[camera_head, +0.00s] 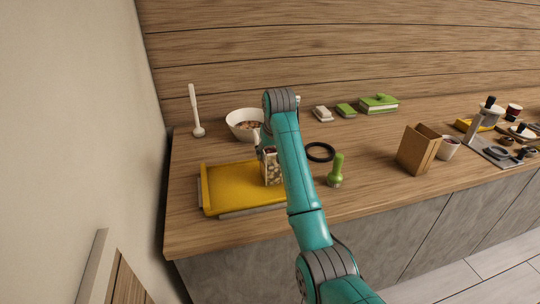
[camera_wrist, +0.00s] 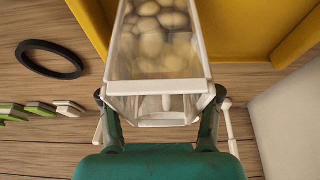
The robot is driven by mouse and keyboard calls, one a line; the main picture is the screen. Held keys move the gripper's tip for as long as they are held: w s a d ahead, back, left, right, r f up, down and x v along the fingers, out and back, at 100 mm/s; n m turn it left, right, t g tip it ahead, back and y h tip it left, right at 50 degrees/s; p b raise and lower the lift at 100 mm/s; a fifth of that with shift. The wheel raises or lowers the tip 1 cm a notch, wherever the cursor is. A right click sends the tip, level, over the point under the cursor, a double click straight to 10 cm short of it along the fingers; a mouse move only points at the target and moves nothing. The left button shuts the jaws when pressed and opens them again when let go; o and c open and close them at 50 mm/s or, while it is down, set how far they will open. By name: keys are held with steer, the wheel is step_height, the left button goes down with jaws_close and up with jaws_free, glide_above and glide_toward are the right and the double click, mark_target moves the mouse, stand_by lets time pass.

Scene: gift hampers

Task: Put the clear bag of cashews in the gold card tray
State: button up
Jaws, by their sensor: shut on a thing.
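The clear bag of cashews (camera_head: 272,170) is upright at the right part of the gold card tray (camera_head: 228,188) in the head view. In the wrist view my gripper (camera_wrist: 160,104) is shut on the bag (camera_wrist: 158,68), one finger on each side, with pale nuts showing through its clear wall. The gold tray (camera_wrist: 235,28) shows behind the bag in the wrist view. I cannot tell whether the bag touches the tray floor. In the head view my arm hides most of the gripper and part of the bag.
A white bowl of nuts (camera_head: 243,124) stands behind the tray. A black ring (camera_head: 320,152) and a green bottle-like item (camera_head: 336,172) are to the right. A brown box (camera_head: 418,149) and white cup (camera_head: 448,148) stand farther right. A wall closes the left side.

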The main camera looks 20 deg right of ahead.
steer(key=shift+f, duration=0.4)
steer(key=shift+f, duration=0.1)
steer(key=o, duration=1.6)
